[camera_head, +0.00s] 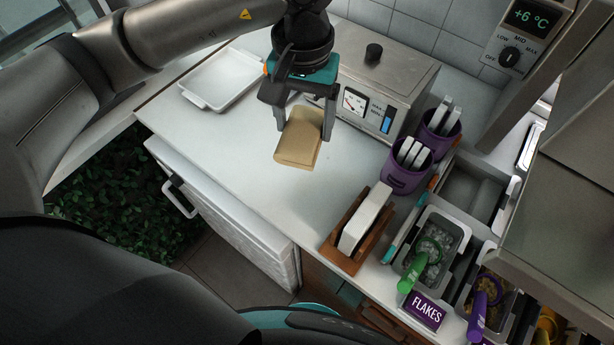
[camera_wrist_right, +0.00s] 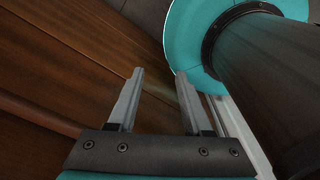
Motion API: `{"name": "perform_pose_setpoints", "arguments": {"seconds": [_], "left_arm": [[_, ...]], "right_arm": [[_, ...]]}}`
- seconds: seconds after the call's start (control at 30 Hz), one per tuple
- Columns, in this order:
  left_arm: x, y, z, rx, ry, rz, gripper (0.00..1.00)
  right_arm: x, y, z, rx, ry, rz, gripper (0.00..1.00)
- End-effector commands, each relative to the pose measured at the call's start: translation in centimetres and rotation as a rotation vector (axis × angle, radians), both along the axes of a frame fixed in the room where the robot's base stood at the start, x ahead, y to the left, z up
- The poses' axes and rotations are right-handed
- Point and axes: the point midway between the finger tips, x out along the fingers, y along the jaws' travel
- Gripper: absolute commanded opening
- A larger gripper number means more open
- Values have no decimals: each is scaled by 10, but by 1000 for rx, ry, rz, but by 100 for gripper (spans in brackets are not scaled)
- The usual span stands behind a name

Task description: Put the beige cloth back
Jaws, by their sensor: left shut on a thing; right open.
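The beige cloth (camera_head: 299,139) is a folded pad, held over the white counter in the head view. My left gripper (camera_head: 304,124) points down and is shut on the cloth, with a finger on each side of it. Whether the cloth touches the counter is hard to tell. A white tray (camera_head: 190,98) lies at the back left of the counter, to the left of the gripper, and looks empty. My right gripper (camera_wrist_right: 160,80) shows in the right wrist view, open and with nothing between its fingers, near brown wooden panels.
A metal appliance with a gauge (camera_head: 397,70) stands behind the gripper. Purple cups (camera_head: 404,179) and a wooden holder with a white block (camera_head: 338,250) stand on the right. Topping tubs (camera_head: 459,237) line the right edge. The counter's middle (camera_head: 265,195) is clear.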

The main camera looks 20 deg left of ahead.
Motion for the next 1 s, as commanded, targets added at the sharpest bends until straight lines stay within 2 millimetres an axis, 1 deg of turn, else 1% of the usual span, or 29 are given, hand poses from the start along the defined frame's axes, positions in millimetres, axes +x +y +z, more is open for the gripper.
{"name": "perform_pose_setpoints", "arguments": {"seconds": [0.03, 0.1, 0.17, 0.23, 0.37, 0.4, 0.6, 0.7, 0.8, 1.0], "left_arm": [[0, -6, 7, -2, 4, 2, 32], [1, -10, 7, -1, 4, 7, 32], [1, -12, 5, 0, 5, 10, 32], [1, -13, -4, 0, 6, 13, 32], [0, -13, -35, 2, 10, 15, 32], [0, -13, -46, 1, 10, 13, 32], [-1, -13, -101, 0, 9, 14, 32], [0, -13, -124, 1, 7, 14, 32], [0, -13, -141, 1, 5, 12, 32], [1, -13, -158, -1, 3, 12, 32]], "right_arm": [[-2, -1, 10, -2, 4, 1, 50], [-3, -1, 14, -2, 6, 1, 50], [-5, -2, 15, -3, 9, 1, 50], [-8, -2, 16, -4, 12, 1, 50], [-12, -5, 14, -8, 21, 1, 50], [-13, -6, 14, -8, 22, 1, 50], [-12, -6, 13, -8, 20, 0, 50], [-10, -6, 12, -9, 17, 0, 50], [-9, -6, 12, -8, 15, 0, 50], [-5, -6, 11, -8, 8, -1, 50]]}}
